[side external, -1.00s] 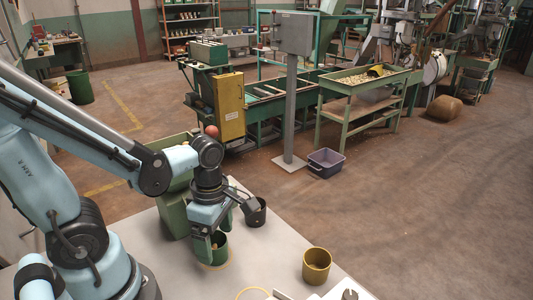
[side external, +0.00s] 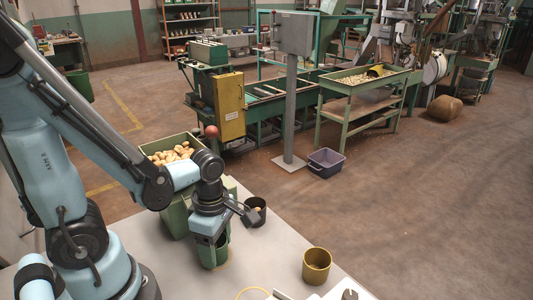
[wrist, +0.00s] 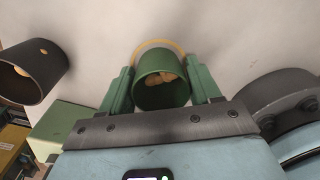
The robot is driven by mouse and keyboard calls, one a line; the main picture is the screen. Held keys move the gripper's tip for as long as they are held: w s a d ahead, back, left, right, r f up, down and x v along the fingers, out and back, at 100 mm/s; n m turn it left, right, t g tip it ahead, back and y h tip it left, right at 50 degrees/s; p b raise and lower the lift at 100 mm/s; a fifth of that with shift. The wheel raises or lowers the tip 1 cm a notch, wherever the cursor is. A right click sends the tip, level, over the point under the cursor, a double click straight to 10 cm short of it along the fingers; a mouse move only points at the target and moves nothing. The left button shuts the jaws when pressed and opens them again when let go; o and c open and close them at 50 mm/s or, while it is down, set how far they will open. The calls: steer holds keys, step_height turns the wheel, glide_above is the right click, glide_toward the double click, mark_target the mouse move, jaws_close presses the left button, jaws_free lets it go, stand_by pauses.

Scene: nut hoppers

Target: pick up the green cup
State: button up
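The green cup (wrist: 152,95) is between the two green fingers of my gripper (wrist: 161,80) in the wrist view, with a few tan pieces inside. In the side external view the green cup (side external: 222,246) is partly hidden by my gripper (side external: 212,246), which points down over it. The cup appears to be on the table, within a yellowish ring (wrist: 185,50). The fingers stand on both sides of it, very close. I cannot tell whether they touch it.
A dark cup (side external: 257,213) stands close behind my gripper and also shows at left in the wrist view (wrist: 42,65). A yellow cup (side external: 317,266) stands to the right. A green hopper with nuts (side external: 165,209) stands behind my arm. The table between the cups is clear.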

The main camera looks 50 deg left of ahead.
steer(key=c, duration=0.4)
steer(key=shift+o, duration=0.2)
steer(key=shift+r, duration=0.1)
